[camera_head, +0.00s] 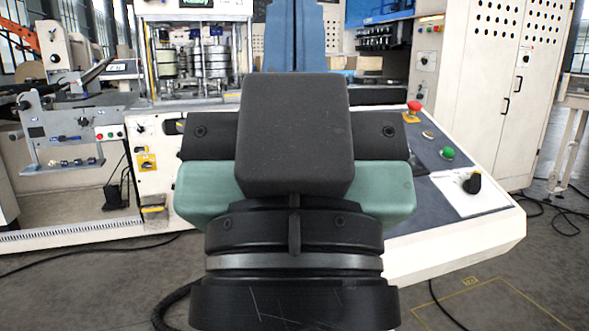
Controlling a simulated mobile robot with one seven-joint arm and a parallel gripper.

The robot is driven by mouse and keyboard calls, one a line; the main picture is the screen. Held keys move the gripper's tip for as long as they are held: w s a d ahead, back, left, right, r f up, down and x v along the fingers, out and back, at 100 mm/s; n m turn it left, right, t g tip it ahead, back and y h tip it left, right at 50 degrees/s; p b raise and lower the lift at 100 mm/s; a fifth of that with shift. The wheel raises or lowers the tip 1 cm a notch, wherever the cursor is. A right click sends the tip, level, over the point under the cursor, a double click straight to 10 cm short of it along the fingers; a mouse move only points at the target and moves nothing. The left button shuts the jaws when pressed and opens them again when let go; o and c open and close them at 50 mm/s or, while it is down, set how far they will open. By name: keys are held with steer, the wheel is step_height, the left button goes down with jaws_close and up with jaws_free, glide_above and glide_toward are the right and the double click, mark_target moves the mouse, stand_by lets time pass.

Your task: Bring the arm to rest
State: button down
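My gripper (295,135) is in the middle of the head view, seen from behind at the end of my arm. A dark grey block stands at its centre, with dark bars and teal-green parts on both sides. A black, silver-banded wrist is below it. The fingers are hidden, so I cannot tell whether they are open or shut. No held thing shows.
A control panel (455,165) with a red-topped button (413,107), a green button (447,153) and a black knob (472,183) is right of my gripper. Machinery (200,60) stands behind. A white cabinet (505,80) is at right. Cables lie on the floor.

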step_height(320, 180, up, 28)
steer(key=p, duration=2.5)
steer(key=shift+p, duration=0.35)
